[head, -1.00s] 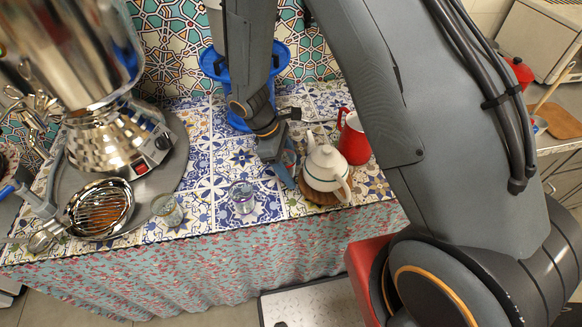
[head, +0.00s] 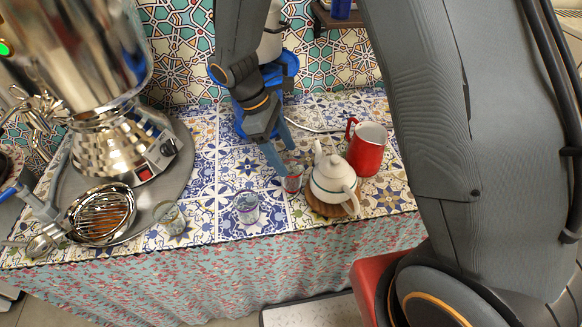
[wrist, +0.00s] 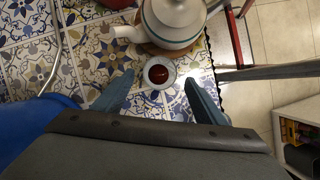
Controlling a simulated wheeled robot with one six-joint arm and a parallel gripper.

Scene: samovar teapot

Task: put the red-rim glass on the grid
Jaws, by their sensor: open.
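The red-rim glass (head: 292,179) stands upright on the tiled tabletop, just left of the white teapot (head: 330,182). In the wrist view the glass (wrist: 158,74) shows from above with dark red inside, between and slightly beyond my fingertips. My gripper (head: 290,148) is open and empty above and behind the glass; its two spread fingers show in the wrist view (wrist: 160,80). I cannot tell whether a finger touches the glass. The round metal bowl with a slatted grid (head: 100,210) is at the left, in front of the samovar (head: 110,130). Nothing stands on the grid.
Two other glasses stand near the front edge: one with a bluish tint (head: 246,206), one greenish (head: 169,216). A red jug (head: 367,150) stands behind the teapot, which rests on a wooden coaster (head: 325,207). A blue container (head: 240,125) is at the back.

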